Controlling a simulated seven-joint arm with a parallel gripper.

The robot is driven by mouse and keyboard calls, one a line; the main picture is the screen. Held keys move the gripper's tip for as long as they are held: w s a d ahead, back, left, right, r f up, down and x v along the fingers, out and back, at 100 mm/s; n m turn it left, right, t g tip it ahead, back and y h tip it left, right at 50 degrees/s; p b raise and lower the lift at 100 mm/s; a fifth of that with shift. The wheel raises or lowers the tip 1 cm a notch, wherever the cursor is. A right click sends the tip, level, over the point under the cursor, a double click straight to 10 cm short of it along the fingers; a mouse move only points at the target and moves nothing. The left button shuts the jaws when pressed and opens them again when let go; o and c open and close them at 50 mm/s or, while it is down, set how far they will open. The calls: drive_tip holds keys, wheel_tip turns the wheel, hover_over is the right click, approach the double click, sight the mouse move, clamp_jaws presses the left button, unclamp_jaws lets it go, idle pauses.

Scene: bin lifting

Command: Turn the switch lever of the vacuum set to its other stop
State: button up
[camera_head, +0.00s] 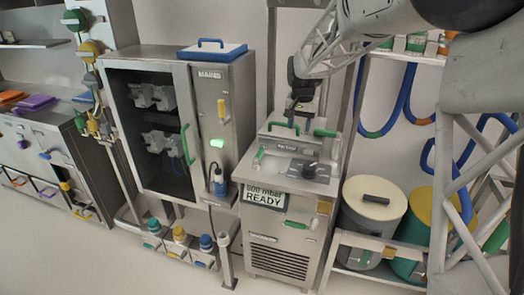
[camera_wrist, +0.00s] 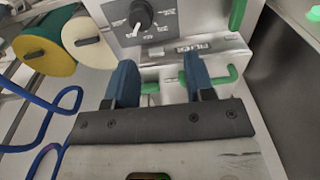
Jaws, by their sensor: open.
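The vacuum set (camera_head: 262,228) is a grey cabinet with a lit display reading "READY". Its switch lever (camera_head: 311,169) is a small black knob on a dark plate on the sloping top. My gripper (camera_head: 302,106) is above the rear of the vacuum set. In the wrist view my gripper (camera_wrist: 160,75) shows two blue fingers wide apart with nothing gripped. The lever is beyond the fingertips and apart from them.
A green handle (camera_wrist: 222,77) shows close behind the fingers. A glass-fronted cabinet (camera_head: 190,120) stands left of the vacuum set. Lidded drums (camera_head: 372,200) and blue hoses (camera_head: 408,90) are to the right. The floor in front is mostly clear.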

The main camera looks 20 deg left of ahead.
hover_over(260, 151)
drive_tip(key=shift+g, duration=0.3)
wheel_tip(260, 151, down, 12)
drive_tip(key=shift+r, duration=0.2)
drive_tip(key=shift+f, duration=3.9)
drive_tip(key=shift+c, duration=0.5)
clamp_jaws()
